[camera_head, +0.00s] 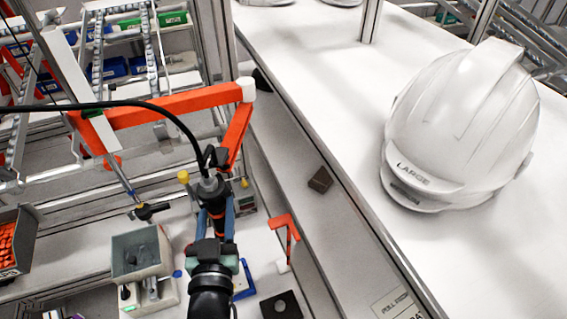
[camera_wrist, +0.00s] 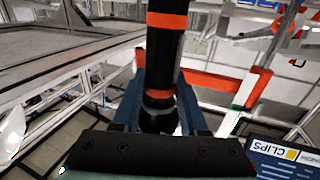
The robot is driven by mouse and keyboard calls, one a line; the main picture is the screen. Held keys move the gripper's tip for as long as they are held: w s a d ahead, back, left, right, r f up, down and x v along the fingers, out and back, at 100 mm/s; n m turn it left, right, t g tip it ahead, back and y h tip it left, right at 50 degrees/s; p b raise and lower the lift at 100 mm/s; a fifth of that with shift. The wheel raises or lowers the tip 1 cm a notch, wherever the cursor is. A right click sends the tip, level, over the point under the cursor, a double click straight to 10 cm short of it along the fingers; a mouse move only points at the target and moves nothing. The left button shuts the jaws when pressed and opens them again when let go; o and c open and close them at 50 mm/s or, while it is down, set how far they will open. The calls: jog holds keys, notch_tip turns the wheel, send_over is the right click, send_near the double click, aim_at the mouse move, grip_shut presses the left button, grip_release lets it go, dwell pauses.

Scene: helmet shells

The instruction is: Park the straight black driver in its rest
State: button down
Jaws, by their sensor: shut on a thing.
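The straight black driver (camera_wrist: 166,45) has orange bands and stands between the two blue fingers of my gripper (camera_wrist: 160,100) in the wrist view. My gripper is shut on it. In the head view, my gripper (camera_head: 216,215) is above the white bench, and the driver (camera_head: 217,228) shows partly between the fingers, with a black cable at its upper end. The driver's far end is out of the wrist view. A dark block with a round hole (camera_head: 270,309) lies at the bottom edge, right of my arm; I cannot tell whether it is the driver's rest.
An orange jointed arm (camera_head: 165,106) spans close behind my gripper. An orange bracket (camera_head: 285,226) stands to the right. A white helmet (camera_head: 462,125) sits on the right-hand table.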

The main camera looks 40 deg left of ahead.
jog(key=shift+d, duration=0.1)
jog(key=w+d, duration=0.2)
jog(key=d, duration=0.7)
jog(key=shift+d, duration=0.35)
jog(key=shift+w, duration=0.1)
dwell(0.4)
jog(key=w, duration=0.6)
jog(key=shift+a, duration=0.45)
jog(key=shift+w, duration=0.1)
grip_release()
